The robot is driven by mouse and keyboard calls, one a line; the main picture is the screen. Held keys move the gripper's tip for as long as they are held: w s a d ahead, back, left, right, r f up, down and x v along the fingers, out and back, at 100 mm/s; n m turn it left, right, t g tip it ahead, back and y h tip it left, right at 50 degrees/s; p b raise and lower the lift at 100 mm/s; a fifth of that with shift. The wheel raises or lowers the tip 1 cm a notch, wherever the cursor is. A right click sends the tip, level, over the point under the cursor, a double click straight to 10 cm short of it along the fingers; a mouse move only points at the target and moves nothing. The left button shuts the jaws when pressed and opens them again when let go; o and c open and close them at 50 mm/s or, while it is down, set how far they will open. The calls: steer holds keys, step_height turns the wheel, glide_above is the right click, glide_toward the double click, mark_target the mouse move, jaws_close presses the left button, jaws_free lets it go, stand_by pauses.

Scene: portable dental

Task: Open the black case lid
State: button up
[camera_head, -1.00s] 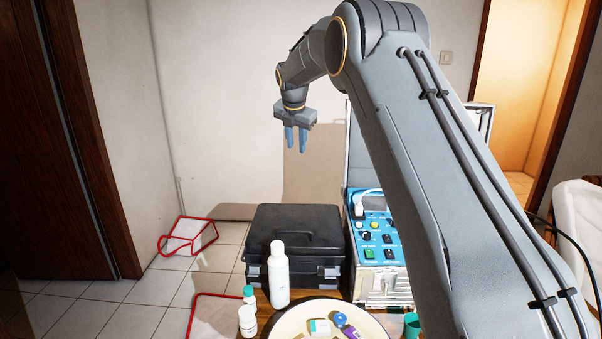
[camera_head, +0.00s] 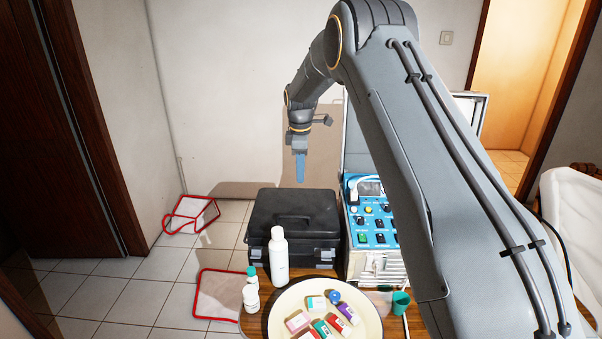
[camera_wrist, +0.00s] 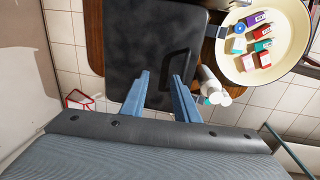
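The black case (camera_head: 294,222) stands on the wooden table with its lid shut, its handle and grey latches facing the head camera. In the wrist view the case lid (camera_wrist: 150,45) fills the upper middle, below my gripper. My gripper (camera_head: 300,180) hangs pointing down above the back part of the case, apart from the lid as far as I can tell. In the wrist view its two blue fingers (camera_wrist: 160,85) are spread apart with nothing between them.
A cream plate (camera_head: 281,325) holds several small boxes. A blue control unit (camera_head: 371,225) stands right of the case. Red-edged items (camera_head: 191,214) lie on the floor at left.

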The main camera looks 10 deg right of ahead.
steer(key=shift+w+f+p, duration=0.2)
steer(key=shift+f+p, duration=0.2)
steer(key=shift+f, duration=0.9)
jaws_close()
stand_by(0.5)
jaws_free()
steer(key=shift+r, duration=0.1)
step_height(320, 180, up, 8)
steer(key=s+b, duration=0.1)
steer(key=b, duration=0.2)
steer(key=shift+f+b, duration=0.2)
steer(key=shift+b, duration=0.15)
